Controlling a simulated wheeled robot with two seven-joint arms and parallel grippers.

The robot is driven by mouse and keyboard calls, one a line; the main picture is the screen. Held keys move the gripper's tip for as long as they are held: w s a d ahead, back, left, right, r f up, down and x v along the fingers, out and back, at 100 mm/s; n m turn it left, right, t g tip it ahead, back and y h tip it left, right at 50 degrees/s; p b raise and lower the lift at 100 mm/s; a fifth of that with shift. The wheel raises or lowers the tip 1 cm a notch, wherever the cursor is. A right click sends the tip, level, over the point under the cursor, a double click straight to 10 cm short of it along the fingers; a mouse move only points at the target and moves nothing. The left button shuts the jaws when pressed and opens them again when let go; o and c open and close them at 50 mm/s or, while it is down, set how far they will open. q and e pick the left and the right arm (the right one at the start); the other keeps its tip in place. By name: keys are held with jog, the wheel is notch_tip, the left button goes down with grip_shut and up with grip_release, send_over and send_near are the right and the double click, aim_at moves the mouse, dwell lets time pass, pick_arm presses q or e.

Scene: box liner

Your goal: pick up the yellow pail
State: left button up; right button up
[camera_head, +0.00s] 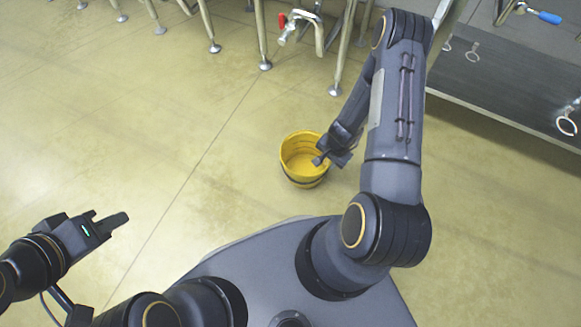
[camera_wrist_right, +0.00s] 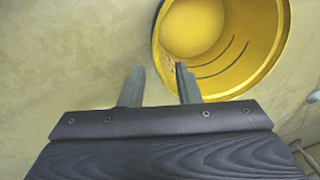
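The yellow pail (camera_head: 303,160) stands upright on the floor in the middle of the head view, its open top facing up and its inside empty. In the right wrist view the pail (camera_wrist_right: 225,40) fills the upper right. My right gripper (camera_head: 320,160) is at the pail's right side in the head view, its tip over the rim. In the right wrist view the right gripper (camera_wrist_right: 160,80) is open, its fingers apart, with the pail's near-left rim between or just beyond them; contact cannot be told. My left gripper (camera_head: 112,222) is far left of the pail, seen from the side.
Metal table legs (camera_head: 262,40) stand behind the pail, with a red-handled valve (camera_head: 283,20) among them. A dark low shelf (camera_head: 500,85) with hanging rings is at the upper right. The tiled floor (camera_head: 200,130) left of the pail is clear.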

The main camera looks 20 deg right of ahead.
jog(key=b, duration=0.1)
send_over(322, 175)
notch_tip(322, 175, down, 4)
jog(key=f, duration=0.1)
notch_tip(322, 175, down, 4)
jog(key=b, duration=0.3)
jog(key=shift+f, duration=0.25)
jog(key=shift+r, duration=0.1)
jog(key=shift+c, duration=0.4)
grip_shut()
